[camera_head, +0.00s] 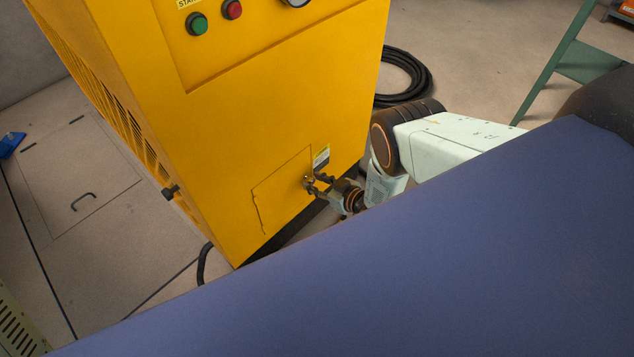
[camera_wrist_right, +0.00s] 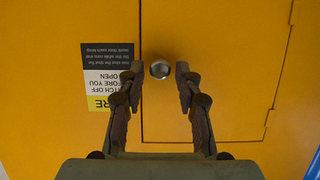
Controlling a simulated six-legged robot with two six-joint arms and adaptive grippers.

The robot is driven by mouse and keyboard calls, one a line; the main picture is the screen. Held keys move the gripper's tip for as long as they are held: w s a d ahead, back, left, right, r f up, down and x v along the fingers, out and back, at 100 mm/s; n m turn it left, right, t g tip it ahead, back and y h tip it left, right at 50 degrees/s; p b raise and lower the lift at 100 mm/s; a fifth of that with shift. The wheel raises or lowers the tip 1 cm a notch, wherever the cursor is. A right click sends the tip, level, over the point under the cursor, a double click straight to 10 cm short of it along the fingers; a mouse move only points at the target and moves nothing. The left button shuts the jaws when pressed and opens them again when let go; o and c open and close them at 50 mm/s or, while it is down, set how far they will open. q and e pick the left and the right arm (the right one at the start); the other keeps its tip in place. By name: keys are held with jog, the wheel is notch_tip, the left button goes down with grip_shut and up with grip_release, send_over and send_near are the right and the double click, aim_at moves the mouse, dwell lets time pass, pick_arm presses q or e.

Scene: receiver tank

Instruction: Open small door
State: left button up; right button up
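The small door (camera_head: 282,195) is a yellow panel low on the front of the yellow cabinet, and it looks closed, flush with the face. It also fills the middle and right of the right wrist view (camera_wrist_right: 225,100). A round metal knob (camera_wrist_right: 160,69) sits near the door's edge by the label. My right gripper (camera_head: 312,184) is at the knob in the head view. In the right wrist view its two fingers (camera_wrist_right: 160,75) stand open on either side of the knob, with a gap to it on both sides. My left gripper is not in view.
The yellow cabinet (camera_head: 280,100) carries a green button (camera_head: 197,24) and a red button (camera_head: 232,9). A warning label (camera_wrist_right: 110,75) is beside the door. A coiled black hose (camera_head: 405,77) lies behind, and a green ladder (camera_head: 570,62) stands at right. Floor at left is open.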

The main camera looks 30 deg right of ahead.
grip_shut()
dwell(0.5)
